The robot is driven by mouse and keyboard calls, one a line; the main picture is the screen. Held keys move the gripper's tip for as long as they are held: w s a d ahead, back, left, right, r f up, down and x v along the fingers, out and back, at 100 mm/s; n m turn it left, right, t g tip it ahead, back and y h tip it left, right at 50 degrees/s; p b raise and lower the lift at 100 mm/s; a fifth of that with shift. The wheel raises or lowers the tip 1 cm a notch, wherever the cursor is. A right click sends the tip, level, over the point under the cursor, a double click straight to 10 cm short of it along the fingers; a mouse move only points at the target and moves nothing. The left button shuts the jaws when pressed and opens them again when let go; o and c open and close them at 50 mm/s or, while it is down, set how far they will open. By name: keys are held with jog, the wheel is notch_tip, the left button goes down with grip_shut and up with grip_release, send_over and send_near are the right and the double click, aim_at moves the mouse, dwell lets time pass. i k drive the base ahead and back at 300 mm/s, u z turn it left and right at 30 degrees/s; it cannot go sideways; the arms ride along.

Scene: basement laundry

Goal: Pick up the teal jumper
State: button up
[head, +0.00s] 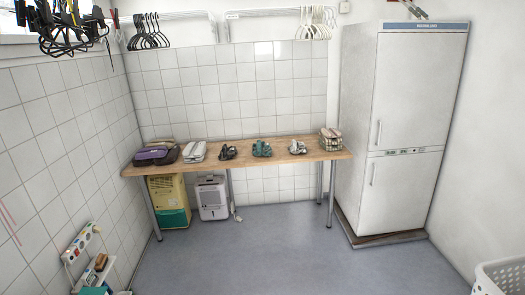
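A small crumpled teal item (262,149), which looks like the teal jumper, lies on a wooden-topped table (285,159) against the tiled back wall. It sits right of the table's middle, between a dark crumpled item (228,153) and a grey-white crumpled item (297,147). It is small in the view, so its exact shape is hard to tell. Nothing covers it. My gripper does not show in the head view.
Folded purple and dark cloths (155,155), a white stack (194,151) and a checked basket (330,141) share the table. Two appliances stand beneath. A tall white fridge (408,120) stands right, a white laundry basket (500,277) at lower right. The grey floor (300,255) is open.

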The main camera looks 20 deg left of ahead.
aim_at(262, 147)
jog(key=u, duration=0.2)
jog(key=i, duration=2.25)
jog(key=u, duration=0.4)
jog(key=i, duration=2.7)
